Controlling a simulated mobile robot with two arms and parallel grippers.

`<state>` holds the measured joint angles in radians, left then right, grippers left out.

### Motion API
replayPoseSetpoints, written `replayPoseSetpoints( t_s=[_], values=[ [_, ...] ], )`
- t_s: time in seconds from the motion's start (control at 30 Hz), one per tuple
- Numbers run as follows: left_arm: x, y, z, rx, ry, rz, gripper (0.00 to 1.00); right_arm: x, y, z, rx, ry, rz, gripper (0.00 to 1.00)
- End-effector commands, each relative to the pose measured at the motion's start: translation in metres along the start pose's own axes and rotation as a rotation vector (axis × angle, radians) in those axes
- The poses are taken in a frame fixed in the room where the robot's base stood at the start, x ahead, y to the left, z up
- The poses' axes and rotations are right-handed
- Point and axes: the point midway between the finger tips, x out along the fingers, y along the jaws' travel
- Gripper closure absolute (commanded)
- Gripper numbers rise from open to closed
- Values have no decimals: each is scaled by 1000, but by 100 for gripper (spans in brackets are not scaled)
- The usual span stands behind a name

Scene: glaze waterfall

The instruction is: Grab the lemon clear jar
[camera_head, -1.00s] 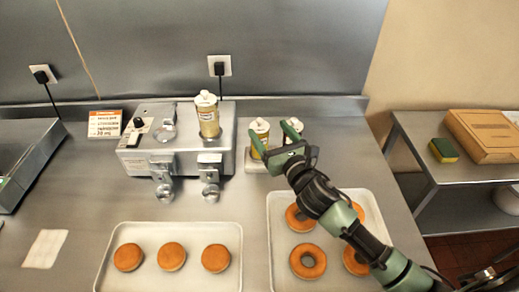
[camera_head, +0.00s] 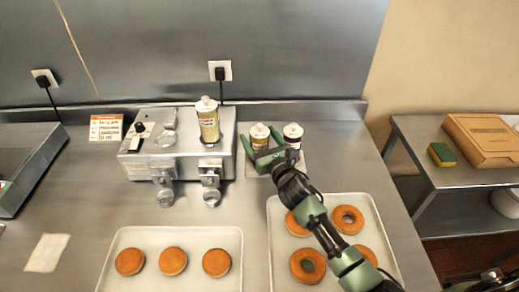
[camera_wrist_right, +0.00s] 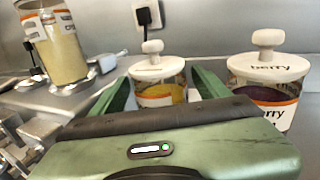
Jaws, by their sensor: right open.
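The jar with yellow contents (camera_head: 259,139) and a white knobbed lid stands upright on a pale mat behind the right tray; I take it for the lemon jar. It also shows in the right wrist view (camera_wrist_right: 158,75), its label mostly hidden by my gripper. My right gripper (camera_head: 263,144) is open, with one green finger on either side of this jar. I cannot tell whether the fingers touch it. My left gripper is not in view.
A jar marked "berry" (camera_head: 293,136) stands close to the right. A tall jar with pale yellow contents (camera_head: 209,125) sits on the metal machine (camera_head: 140,157) to the left. Below are a tray of donuts (camera_head: 275,265) and a tray of round buns (camera_head: 115,245).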

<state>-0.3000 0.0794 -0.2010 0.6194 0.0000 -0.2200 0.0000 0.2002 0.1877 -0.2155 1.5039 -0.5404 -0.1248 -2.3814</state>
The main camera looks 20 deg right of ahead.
Motion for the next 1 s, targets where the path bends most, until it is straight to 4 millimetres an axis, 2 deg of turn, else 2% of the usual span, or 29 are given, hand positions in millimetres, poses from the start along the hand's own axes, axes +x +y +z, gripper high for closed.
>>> replayPoseSetpoints(
  t_s=[0.2,0.23,0.5,0.87,1.0],
  values=[
    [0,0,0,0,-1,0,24,1,0,0,0,0,0,24],
    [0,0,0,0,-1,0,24,1,0,0,0,0,0,27],
    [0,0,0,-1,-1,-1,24,1,0,0,0,0,0,100],
    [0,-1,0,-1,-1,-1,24,1,0,3,-1,-4,1,100],
    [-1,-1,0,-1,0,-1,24,2,0,13,-3,-6,2,100]
  ],
)
